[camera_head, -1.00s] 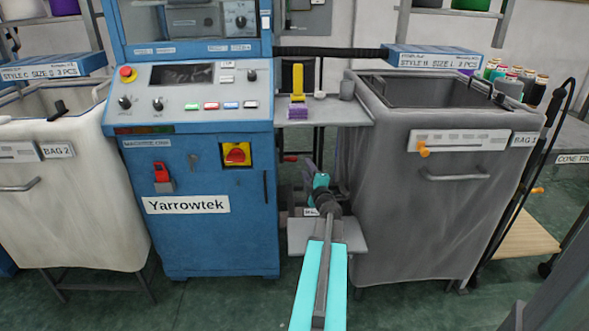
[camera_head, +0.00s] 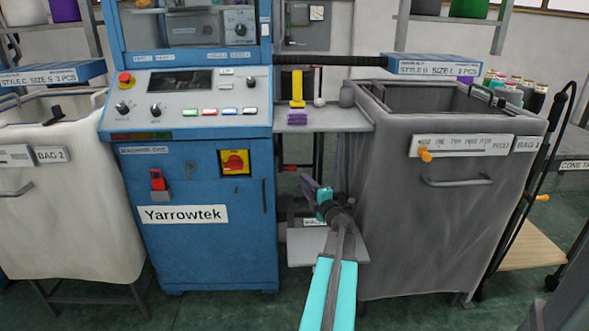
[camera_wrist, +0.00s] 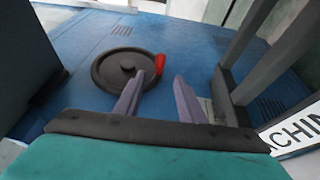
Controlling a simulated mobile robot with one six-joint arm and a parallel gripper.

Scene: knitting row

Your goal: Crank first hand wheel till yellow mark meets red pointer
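A dark round hand wheel (camera_wrist: 126,67) with a raised hub is on the blue machine side in the wrist view. A red piece (camera_wrist: 160,65) stands at the wheel's right rim; I cannot tell whether it is the crank handle or the pointer. No yellow mark shows on the wheel. My gripper (camera_wrist: 158,92) is open and empty, its two purple fingers apart, with the left fingertip overlapping the wheel's lower right edge in the picture. In the head view my gripper (camera_head: 312,188) is low, between the blue machine and the grey bag; the wheel face is hidden there.
The blue Yarrowtek machine (camera_head: 215,250) stands left of my arm and the grey bag bin (camera_head: 430,230) close on the right. A small shelf (camera_head: 345,118) with a yellow item spans above. Dark posts (camera_wrist: 235,60) rise right of the fingers in the wrist view.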

